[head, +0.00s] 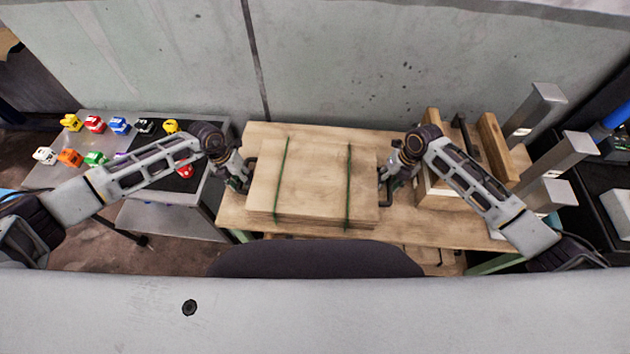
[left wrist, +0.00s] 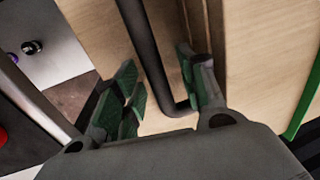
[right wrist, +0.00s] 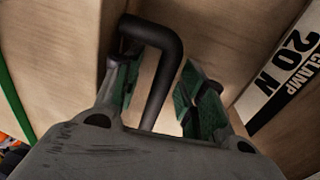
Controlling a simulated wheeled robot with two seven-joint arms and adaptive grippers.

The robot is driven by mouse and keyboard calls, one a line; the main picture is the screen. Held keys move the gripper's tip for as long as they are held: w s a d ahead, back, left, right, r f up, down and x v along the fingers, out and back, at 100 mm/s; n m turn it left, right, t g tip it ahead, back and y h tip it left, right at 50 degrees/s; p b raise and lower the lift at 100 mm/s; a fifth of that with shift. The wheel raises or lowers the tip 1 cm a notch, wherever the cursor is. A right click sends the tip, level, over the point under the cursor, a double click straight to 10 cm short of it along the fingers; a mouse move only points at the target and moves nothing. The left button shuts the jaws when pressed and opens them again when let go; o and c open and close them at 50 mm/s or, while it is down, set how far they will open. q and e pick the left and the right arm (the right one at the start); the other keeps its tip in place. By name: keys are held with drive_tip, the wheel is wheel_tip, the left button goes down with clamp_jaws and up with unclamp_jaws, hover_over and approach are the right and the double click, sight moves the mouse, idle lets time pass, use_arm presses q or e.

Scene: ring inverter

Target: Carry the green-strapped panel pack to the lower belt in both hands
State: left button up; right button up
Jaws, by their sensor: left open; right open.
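The panel pack (head: 315,190) is a flat stack of pale wooden boards with two green straps, lying on a wooden table (head: 400,225). A dark bar handle stands out at each side. My left gripper (head: 242,180) is open at the pack's left side. In the left wrist view the left handle (left wrist: 150,55) runs between its green-padded fingers. My right gripper (head: 387,180) is open at the right side. In the right wrist view the right handle (right wrist: 158,85) lies between its fingers. I cannot pick out the lower belt with certainty.
A wooden fixture (head: 433,185) stands right of the pack, close to my right arm; a "CLAMP 20 N" label (right wrist: 285,65) shows in the right wrist view. Grey metal posts (head: 560,155) stand further right. A bench with several coloured blocks (head: 95,123) is at left.

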use_arm(q)
clamp_jaws()
use_arm(e)
clamp_jaws()
use_arm(q)
drive_tip(key=shift+w+r, duration=0.15)
drive_tip(key=shift+w, duration=0.05)
use_arm(e)
drive_tip(key=shift+w+r, duration=0.15)
drive_tip(key=shift+w, duration=0.05)
